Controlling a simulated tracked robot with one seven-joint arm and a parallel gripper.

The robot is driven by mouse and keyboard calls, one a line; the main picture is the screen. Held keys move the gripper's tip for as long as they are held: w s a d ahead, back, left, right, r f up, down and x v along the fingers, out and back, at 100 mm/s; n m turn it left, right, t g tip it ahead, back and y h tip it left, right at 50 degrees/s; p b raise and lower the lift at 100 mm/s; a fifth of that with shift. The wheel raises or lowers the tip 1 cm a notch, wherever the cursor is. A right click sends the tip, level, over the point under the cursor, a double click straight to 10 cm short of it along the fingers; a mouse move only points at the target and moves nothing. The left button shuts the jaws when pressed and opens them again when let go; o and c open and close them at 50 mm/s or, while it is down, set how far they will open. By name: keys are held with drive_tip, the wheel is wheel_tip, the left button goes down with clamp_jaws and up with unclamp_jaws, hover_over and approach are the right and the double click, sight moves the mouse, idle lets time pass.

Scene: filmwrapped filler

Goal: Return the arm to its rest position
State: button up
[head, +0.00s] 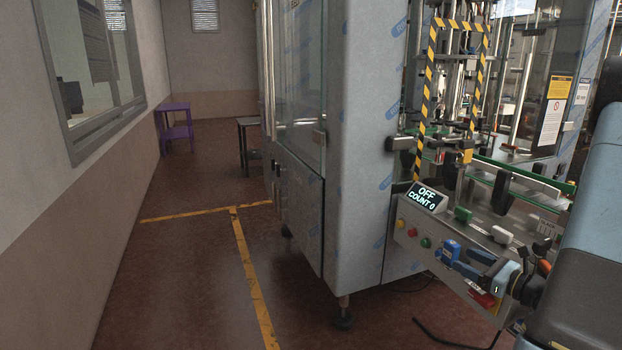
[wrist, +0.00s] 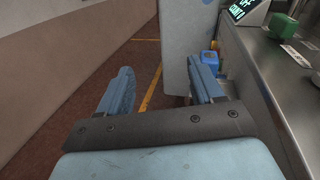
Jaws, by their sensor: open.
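My gripper (head: 468,262) is at the right of the head view, in front of the machine's control panel, with my arm coming in from the right edge. A blue block-like part (head: 448,252) is on the panel close to the fingertips. It also shows beyond the right finger in the wrist view (wrist: 210,60). I cannot tell whether the finger touches it.
The filler machine (head: 365,130) fills the centre and right. Its display (head: 427,197) reads "OFF COUNT 0". Panel buttons (head: 413,232) sit below it. A green block (head: 462,214) and a white block (head: 501,235) are on the ledge. Open floor (head: 180,280) lies left, with a purple table (head: 176,128).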

drive_tip(key=s+a+r+n+g, duration=0.55)
drive_tip(key=a+n, duration=0.25)
drive_tip(key=a, duration=0.2)
drive_tip(key=s+a+r+n+g, duration=0.55)
drive_tip(key=a+n+g, duration=0.2)
drive_tip(key=a, duration=0.25)
drive_tip(key=s+r+n+t+h, duration=0.4)
drive_tip(key=s+r+n+h, duration=0.5)
drive_tip(key=r+n, duration=0.3)
drive_tip(key=shift+s+h, duration=0.4)
drive_tip(key=shift+s, duration=0.5)
drive_tip(key=shift+f+n, duration=0.1)
drive_tip(key=shift+n, duration=0.15)
